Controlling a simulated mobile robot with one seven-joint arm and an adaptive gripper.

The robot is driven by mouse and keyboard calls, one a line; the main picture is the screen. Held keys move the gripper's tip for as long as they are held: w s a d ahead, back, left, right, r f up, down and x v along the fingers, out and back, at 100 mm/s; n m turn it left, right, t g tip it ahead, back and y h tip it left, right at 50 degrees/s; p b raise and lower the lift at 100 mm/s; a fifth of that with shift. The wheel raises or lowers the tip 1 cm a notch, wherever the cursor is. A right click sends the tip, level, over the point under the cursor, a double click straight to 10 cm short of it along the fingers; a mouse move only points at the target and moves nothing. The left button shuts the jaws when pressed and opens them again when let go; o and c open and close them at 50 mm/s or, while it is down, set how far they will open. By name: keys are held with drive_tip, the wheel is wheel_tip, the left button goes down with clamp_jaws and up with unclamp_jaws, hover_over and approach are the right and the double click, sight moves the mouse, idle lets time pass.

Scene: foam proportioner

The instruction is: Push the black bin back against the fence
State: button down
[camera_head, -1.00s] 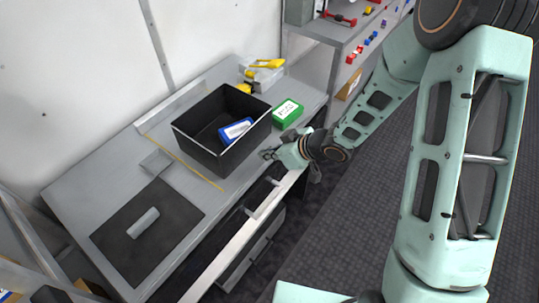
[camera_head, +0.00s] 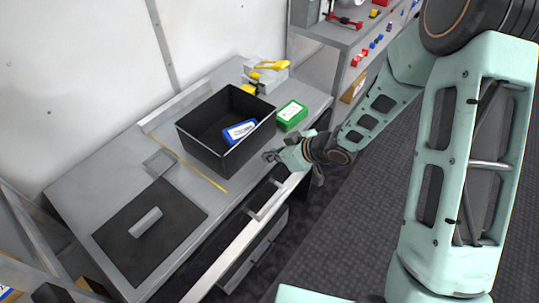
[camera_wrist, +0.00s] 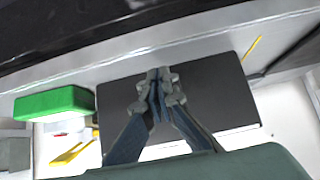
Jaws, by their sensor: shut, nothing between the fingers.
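The black bin (camera_head: 205,148) is an open box standing upright on the grey workbench (camera_head: 80,185), with a blue and white pack (camera_head: 238,131) inside. A raised grey strip (camera_head: 172,112), which looks like the fence, runs along the bench's back edge; a narrow band of bench shows between it and the bin. My gripper (camera_head: 268,155) is low at the bench's front edge, facing the bin's front side. It is shut and empty. In the wrist view my gripper (camera_wrist: 160,78) overlaps the dark bin wall (camera_wrist: 215,90); I cannot tell whether they touch.
A green box (camera_head: 291,115) stands just right of the bin, and yellow-handled items (camera_head: 266,68) lie behind it. A yellow line (camera_head: 195,172) and a dark mat with a grey block (camera_head: 145,222) are to the left. A drawer (camera_head: 262,200) below appears partly open.

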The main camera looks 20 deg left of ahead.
sight(225, 130)
drive_tip(key=shift+a, duration=0.1)
idle(0.4)
drive_tip(key=shift+w+a+p, duration=0.35)
drive_tip(key=shift+w+a, duration=0.8)
drive_tip(key=shift+a, duration=1.65)
drive_tip(key=shift+w+a+p, duration=0.4)
drive_tip(key=shift+w+a, duration=0.8)
drive_tip(key=shift+a, duration=1.6)
drive_tip(key=shift+w+a+p, duration=0.35)
drive_tip(key=shift+w+a, duration=0.8)
drive_tip(key=shift+a, duration=1.65)
drive_tip(key=shift+s+d, duration=0.15)
drive_tip(key=shift+d, duration=0.25)
drive_tip(key=s+d, duration=0.1)
drive_tip(key=d, duration=0.1)
drive_tip(key=s+d, duration=0.1)
drive_tip(key=d, duration=0.2)
drive_tip(key=s+d+b, duration=0.1)
drive_tip(key=d, duration=0.1)
drive_tip(key=shift+s+d, duration=0.1)
drive_tip(key=shift+d, duration=0.2)
